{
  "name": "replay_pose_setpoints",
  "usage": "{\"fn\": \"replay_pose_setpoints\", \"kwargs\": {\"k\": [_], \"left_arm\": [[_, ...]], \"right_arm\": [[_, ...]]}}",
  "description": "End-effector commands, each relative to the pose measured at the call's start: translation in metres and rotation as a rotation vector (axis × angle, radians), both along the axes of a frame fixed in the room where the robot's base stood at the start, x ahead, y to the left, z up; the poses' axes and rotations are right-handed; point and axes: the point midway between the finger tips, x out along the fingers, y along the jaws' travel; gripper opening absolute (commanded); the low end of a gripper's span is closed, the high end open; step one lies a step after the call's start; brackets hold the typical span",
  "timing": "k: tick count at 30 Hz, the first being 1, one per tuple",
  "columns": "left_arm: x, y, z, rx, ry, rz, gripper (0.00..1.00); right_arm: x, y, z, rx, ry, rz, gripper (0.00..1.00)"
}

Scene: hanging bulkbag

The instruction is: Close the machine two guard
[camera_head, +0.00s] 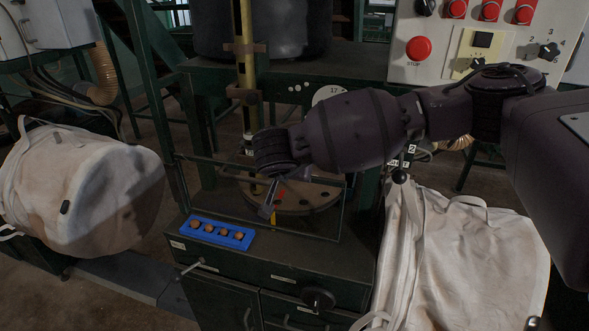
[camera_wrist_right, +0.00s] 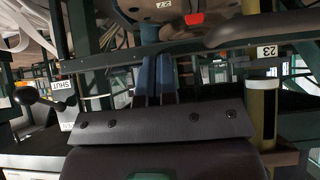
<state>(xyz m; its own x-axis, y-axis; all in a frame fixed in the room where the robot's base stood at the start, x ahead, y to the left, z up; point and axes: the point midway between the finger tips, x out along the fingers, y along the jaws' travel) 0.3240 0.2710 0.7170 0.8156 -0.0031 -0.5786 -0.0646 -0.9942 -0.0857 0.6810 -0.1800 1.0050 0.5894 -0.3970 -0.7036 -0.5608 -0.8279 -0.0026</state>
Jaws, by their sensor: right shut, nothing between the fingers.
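The machine guard (camera_head: 343,212) is a clear panel in a thin dark green frame, standing at the front of the green machine. Behind it is a round metal table (camera_head: 318,196) with holes and a small red piece. My right gripper (camera_head: 268,210) hangs at the middle of the guard, close to its top bar. Its fingers (camera_wrist_right: 157,75) are shut with nothing between them, pointing at a green bar (camera_wrist_right: 125,52) in the wrist view. I cannot tell whether they touch it. My forearm hides part of the machine. My left gripper is not in view.
A blue tray (camera_head: 248,238) with several brown round pieces lies on the ledge before the guard. A black ball-ended lever (camera_head: 400,176) stands at right; a SHUT label (camera_wrist_right: 62,85) shows in the wrist view. White bulk bags (camera_head: 85,190) flank the machine. A control panel (camera_head: 450,25) is above right.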

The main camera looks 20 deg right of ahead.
Motion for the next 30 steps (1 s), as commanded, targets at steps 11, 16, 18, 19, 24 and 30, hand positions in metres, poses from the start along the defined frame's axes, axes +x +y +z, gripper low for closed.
{"fn": "replay_pose_setpoints", "kwargs": {"k": [11,16,18,19,24,30], "left_arm": [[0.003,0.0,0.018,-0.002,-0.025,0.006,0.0],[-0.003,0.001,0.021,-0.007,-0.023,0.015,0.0],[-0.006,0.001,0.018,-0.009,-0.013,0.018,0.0],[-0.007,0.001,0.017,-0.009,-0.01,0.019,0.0],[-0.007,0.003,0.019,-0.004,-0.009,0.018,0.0],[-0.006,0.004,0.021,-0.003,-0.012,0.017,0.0]], "right_arm": [[-0.003,0.005,0.029,0.001,-0.005,-0.002,0.0],[-0.012,0.016,0.056,0.001,-0.004,-0.001,0.0],[-0.02,0.022,0.064,0.0,-0.004,0.001,0.0],[-0.024,0.024,0.068,0.001,-0.003,0.001,0.0],[-0.042,0.036,0.089,-0.001,-0.002,-0.001,0.0],[-0.056,0.046,0.106,0.001,-0.002,-0.003,0.0]]}}
